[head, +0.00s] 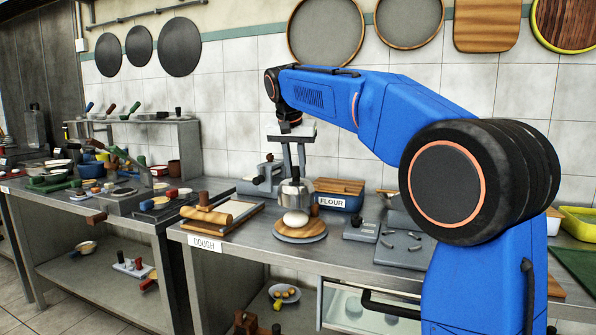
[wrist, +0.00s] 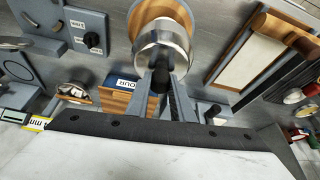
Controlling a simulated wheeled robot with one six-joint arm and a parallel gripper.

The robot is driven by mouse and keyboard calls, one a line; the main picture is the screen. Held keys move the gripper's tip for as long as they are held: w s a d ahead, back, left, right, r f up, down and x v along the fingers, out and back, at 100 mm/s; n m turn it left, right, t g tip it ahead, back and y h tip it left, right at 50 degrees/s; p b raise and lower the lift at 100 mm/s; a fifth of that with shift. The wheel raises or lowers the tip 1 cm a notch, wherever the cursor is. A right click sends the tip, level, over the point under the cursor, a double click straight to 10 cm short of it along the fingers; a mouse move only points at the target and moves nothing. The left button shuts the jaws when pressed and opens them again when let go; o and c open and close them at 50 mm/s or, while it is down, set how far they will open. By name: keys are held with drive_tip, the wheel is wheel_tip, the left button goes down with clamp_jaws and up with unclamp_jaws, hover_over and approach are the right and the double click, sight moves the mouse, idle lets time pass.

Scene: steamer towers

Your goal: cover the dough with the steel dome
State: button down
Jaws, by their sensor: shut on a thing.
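The steel dome (head: 296,195) hangs upright from my gripper (head: 295,172), which is shut on its dark knob. The white dough (head: 295,218) lies on a round wooden board (head: 314,233) directly below the dome. Most of the dough shows under the dome's lower rim, so the dome is not down around it. In the wrist view my gripper (wrist: 162,84) grips the knob, and the shiny dome (wrist: 161,48) hides part of the round board (wrist: 150,12). I cannot make out the dough in the wrist view.
A rolling pin on a board (head: 221,217) lies left of the round board. A blue flour container (head: 335,201) with a wooden lid stands behind right. A grey scale-like device (head: 361,229) and a grey tray (head: 404,248) lie to the right. A DOUGH label (head: 205,243) marks the counter's front edge.

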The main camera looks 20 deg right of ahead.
sight(295, 181)
drive_tip(key=shift+s, duration=0.1)
drive_tip(key=shift+f, duration=2.95)
drive_tip(key=shift+f, duration=0.5)
drive_tip(key=c, duration=1.5)
unclamp_jaws()
drive_tip(key=shift+o, duration=0.2)
drive_tip(key=v, duration=1.7)
drive_tip(key=shift+r, duration=0.15)
drive_tip(key=shift+a, duration=0.1)
